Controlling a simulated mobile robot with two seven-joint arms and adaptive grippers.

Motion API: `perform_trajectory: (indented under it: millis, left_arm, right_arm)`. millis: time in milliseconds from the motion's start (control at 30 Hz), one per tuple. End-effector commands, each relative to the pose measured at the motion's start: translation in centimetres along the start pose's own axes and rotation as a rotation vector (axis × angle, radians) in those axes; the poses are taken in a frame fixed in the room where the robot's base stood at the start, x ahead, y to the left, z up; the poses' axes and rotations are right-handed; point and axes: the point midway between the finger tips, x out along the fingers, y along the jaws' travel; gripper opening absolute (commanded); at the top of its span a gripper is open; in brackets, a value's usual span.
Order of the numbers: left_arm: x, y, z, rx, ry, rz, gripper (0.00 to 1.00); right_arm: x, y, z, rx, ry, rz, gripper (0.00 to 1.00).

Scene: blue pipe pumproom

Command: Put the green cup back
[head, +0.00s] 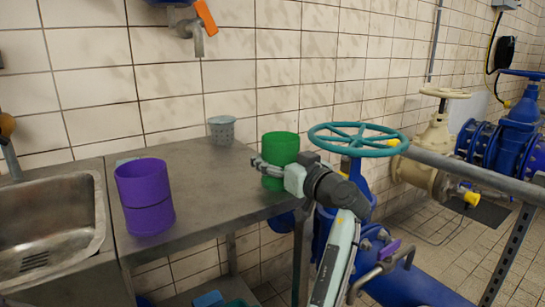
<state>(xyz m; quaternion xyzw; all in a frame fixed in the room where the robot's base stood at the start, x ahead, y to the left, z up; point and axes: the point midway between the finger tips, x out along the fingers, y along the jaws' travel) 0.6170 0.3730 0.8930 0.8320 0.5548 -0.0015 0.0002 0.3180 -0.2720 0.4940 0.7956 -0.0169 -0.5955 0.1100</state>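The green cup (281,146) is at the right end of the grey metal worktop, near its right edge. My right gripper (272,170) comes in from the lower right. One finger lies across the front of the cup's lower part, and the other is mostly hidden behind the cup. The gripper looks shut on the cup. The cup is upright. I cannot tell whether its base touches the worktop. My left gripper is not in view.
A purple cup (145,196) stands at the worktop's left, beside the steel sink (50,235). A grey perforated cup (221,130) stands near the wall. The worktop (195,180) between them is clear. A teal valve wheel (352,138) and blue pipes (415,285) are on the right.

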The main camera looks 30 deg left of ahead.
Motion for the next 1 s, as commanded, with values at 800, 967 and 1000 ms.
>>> perform_trajectory:
  millis: [800,967,1000]
  left_arm:
    - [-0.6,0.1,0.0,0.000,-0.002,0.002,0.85]
    - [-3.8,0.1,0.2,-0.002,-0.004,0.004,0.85]
    - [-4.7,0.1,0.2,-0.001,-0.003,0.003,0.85]
  right_arm:
    - [0.1,0.1,0.0,0.003,0.002,0.000,0.98]
    - [-1.3,0.3,-0.1,0.004,0.013,0.008,0.98]
    - [-1.7,0.3,-0.1,0.004,0.015,0.010,0.98]
